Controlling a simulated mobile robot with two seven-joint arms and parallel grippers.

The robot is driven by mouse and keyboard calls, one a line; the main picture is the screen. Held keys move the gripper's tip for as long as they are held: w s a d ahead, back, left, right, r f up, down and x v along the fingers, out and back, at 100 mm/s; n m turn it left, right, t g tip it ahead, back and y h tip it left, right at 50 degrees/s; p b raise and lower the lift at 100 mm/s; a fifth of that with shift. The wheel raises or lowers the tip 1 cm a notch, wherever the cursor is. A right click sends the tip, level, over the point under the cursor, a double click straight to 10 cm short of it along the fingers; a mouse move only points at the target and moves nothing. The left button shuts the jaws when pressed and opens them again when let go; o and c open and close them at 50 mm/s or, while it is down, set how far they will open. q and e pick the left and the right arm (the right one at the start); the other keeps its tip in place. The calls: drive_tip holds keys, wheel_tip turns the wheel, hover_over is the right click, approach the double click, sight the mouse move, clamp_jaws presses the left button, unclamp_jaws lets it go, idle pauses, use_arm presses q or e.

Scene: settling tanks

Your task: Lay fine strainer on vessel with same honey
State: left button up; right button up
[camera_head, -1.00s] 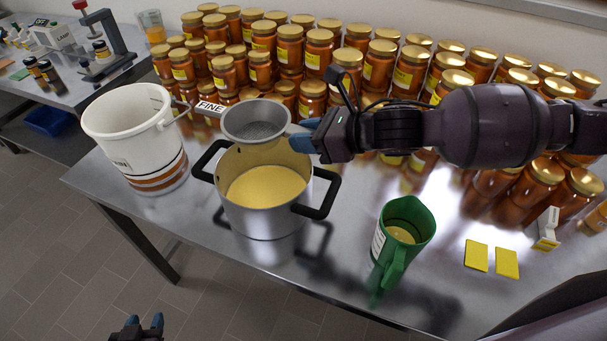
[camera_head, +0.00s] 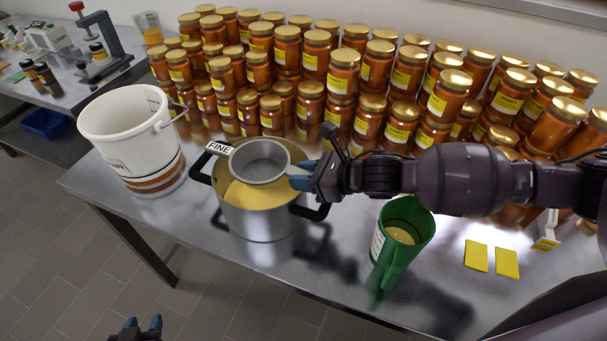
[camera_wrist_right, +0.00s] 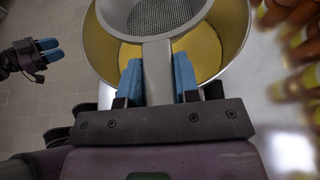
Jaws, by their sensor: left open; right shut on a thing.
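The fine strainer (camera_head: 262,161), a round grey metal mesh bowl with a "FINE" tag (camera_head: 218,148), is over the mouth of the steel pot (camera_head: 258,222). My right gripper (camera_head: 303,176) is shut on its flat handle (camera_wrist_right: 158,72). I cannot tell whether the strainer touches the rim. The pot has black handles and holds pale yellow honey. A white bucket (camera_head: 122,118) with amber-brown bands low on its side stands left of it. A green jug (camera_head: 405,232) with yellowish contents stands to the right. My left gripper (camera_head: 140,325) is open and empty, low over the floor in front of the table.
Rows of amber honey jars (camera_head: 343,75) with gold lids fill the back of the table (camera_head: 330,262). Two yellow cards (camera_head: 491,260) lie at the right. A side table (camera_head: 75,88) at the far left holds a press and small bottles. The front edge is mostly clear.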

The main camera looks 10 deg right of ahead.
drive_tip(key=shift+s+d+f+b, duration=0.1)
drive_tip(key=shift+s+f+b, duration=0.05)
drive_tip(key=shift+f, duration=0.3)
drive_tip(key=shift+s+d+f+b, duration=0.1)
drive_tip(key=shift+f+b, duration=0.05)
drive_tip(key=shift+f, duration=0.25)
drive_tip(key=o, duration=1)
drive_tip(key=shift+f, duration=0.15)
drive_tip(key=shift+w+a+r, duration=0.1)
drive_tip(key=shift+r, duration=0.45)
drive_tip(key=shift+d+r, duration=0.2)
drive_tip(key=v, duration=1.1)
drive_tip(key=shift+r, duration=0.45)
